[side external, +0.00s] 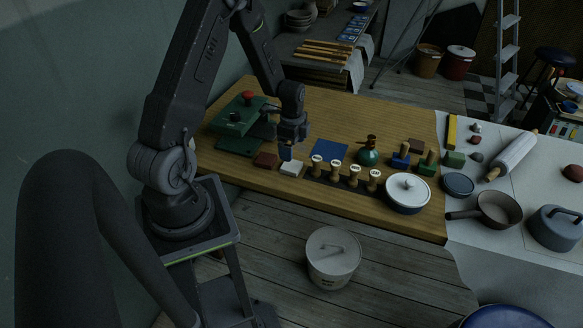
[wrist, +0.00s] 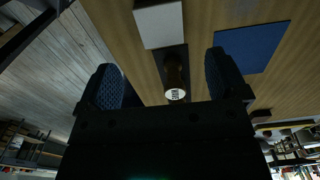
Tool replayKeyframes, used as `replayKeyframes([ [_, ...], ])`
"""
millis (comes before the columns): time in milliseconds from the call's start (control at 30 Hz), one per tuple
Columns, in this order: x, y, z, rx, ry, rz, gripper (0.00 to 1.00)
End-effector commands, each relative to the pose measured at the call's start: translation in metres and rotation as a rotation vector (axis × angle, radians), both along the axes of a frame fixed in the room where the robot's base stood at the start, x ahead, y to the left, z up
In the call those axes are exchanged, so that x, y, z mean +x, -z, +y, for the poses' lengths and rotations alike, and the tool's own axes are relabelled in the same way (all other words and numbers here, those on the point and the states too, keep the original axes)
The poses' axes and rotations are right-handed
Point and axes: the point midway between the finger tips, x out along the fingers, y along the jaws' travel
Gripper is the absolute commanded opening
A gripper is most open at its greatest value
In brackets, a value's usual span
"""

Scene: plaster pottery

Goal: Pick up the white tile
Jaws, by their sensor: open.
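The white tile (side external: 291,169) lies flat on the wooden table near its front edge, in the side view. It also shows at the top of the wrist view as a pale rectangle (wrist: 159,25), ahead of the fingers. My gripper (side external: 287,153) is just above and slightly left of the tile in the side view. In the wrist view its two blue-padded fingers (wrist: 160,82) are spread apart, with nothing held between them. A wooden stamp (wrist: 176,80) with a white label stands beyond the gap between the fingers, close to the tile.
A dark red tile (side external: 265,160) lies left of the white tile, and a blue tile (side external: 328,151) lies behind the stamps. Several wooden stamps (side external: 335,168) stand in a row to the right. A green machine (side external: 238,117) is at the back left.

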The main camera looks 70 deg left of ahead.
Motion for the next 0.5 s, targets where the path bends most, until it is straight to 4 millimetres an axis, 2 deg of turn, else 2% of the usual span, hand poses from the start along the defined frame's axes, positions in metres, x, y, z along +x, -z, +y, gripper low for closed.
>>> replayKeyframes([
  [100,0.0,0.018,0.0,-0.001,0.0,0.001,0.92],
  [333,0.0,0.033,0.001,0.0,-0.001,0.0,0.92],
  [500,-0.003,0.059,0.003,-0.002,-0.002,0.002,0.92],
])
